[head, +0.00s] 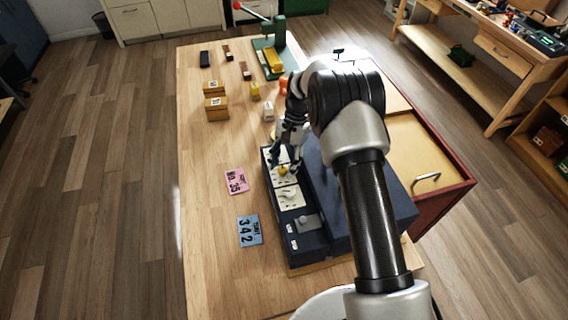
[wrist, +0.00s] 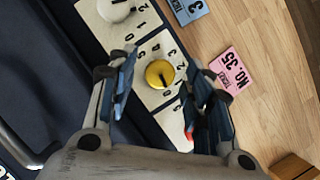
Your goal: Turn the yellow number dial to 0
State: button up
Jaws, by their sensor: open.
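The yellow number dial (wrist: 159,73) is a round knob on a white plate (wrist: 143,93) with black numerals around it. In the wrist view it lies between and just beyond the fingertips of my gripper (wrist: 160,88), which is open with one finger on each side. I cannot tell whether a finger touches it. Which numeral the dial points to is not clear. In the head view the yellow dial (head: 283,170) shows just below my gripper (head: 280,161), on the dark console (head: 311,243).
A white dial (wrist: 115,10) sits beside the yellow one, and a red part shows behind my right finger. A pink ticket (head: 236,181) reading "NO. 35" and a blue ticket (head: 249,230) reading 342 lie left of the console. Wooden boxes (head: 217,108) stand farther back.

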jog(key=v, duration=1.2)
jog(key=shift+r, duration=0.1)
jog(key=s+d+r+n+t+h+b, duration=0.1)
jog(key=s+d+r+n+t+b, duration=0.25)
jog(key=s+r, duration=1.1)
jog(key=s+d+f+n+t+b, duration=0.1)
jog(key=s+d+t, duration=0.1)
jog(key=s, duration=0.8)
jog(key=s+d+f+n+t+h+b, duration=0.1)
jog(key=s+d+f+n+t+b, duration=0.1)
jog(key=s, duration=0.9)
jog(key=shift+f+t+h, duration=0.25)
jog(key=shift+t+h, duration=0.05)
jog(key=shift+t, duration=0.05)
